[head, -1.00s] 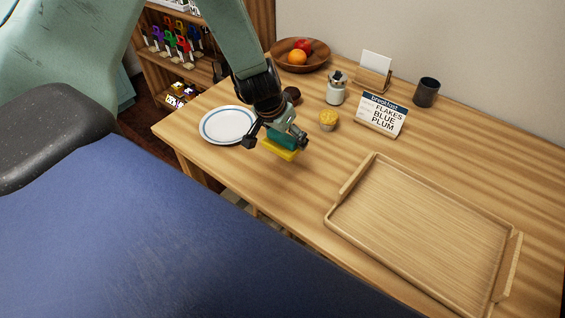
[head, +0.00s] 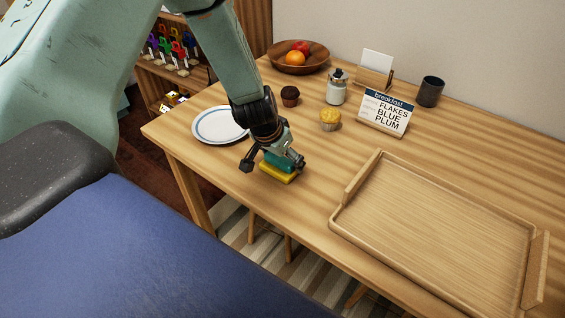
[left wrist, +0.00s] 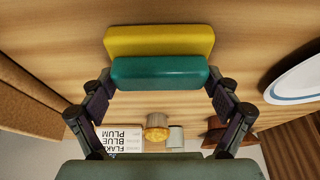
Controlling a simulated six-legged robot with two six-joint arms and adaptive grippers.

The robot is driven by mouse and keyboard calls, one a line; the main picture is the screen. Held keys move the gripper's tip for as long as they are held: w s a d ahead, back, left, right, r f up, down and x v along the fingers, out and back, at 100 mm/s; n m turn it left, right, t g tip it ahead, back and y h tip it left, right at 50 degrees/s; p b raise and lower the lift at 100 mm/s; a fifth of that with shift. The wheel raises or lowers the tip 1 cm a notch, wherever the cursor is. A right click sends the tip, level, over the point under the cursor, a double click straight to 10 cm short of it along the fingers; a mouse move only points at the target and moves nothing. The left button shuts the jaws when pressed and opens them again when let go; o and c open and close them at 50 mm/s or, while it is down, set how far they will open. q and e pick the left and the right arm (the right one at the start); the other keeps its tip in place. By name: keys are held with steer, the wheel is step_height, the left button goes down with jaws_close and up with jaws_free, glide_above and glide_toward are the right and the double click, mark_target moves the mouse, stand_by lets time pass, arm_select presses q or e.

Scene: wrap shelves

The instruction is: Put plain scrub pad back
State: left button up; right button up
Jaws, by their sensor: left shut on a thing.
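My left gripper (head: 272,163) is shut on a scrub pad (head: 276,174) with a teal layer and a yellow layer. The pad is near the front edge of the wooden table, in front of the plate. In the left wrist view the teal part of the pad (left wrist: 160,72) lies between the two fingers (left wrist: 161,102), with the yellow part beyond it. I cannot tell whether the pad touches the tabletop. My right gripper is out of view.
A white plate (head: 220,126), a dark muffin (head: 290,96) and a yellow muffin (head: 330,120) stand behind the gripper. A breakfast sign (head: 384,113) stands further back. An empty wooden tray (head: 345,194) is to the right. Bare tabletop lies between pad and tray.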

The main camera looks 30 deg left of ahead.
arm_select(q)
steer(key=shift+w+d, duration=0.1)
steer(key=shift+r, duration=0.1)
steer(key=shift+s+f, duration=0.2)
steer(key=o, duration=0.8)
steer(key=shift+c, duration=0.2)
steer(key=shift+o, duration=0.5)
steer(key=shift+w, duration=0.15)
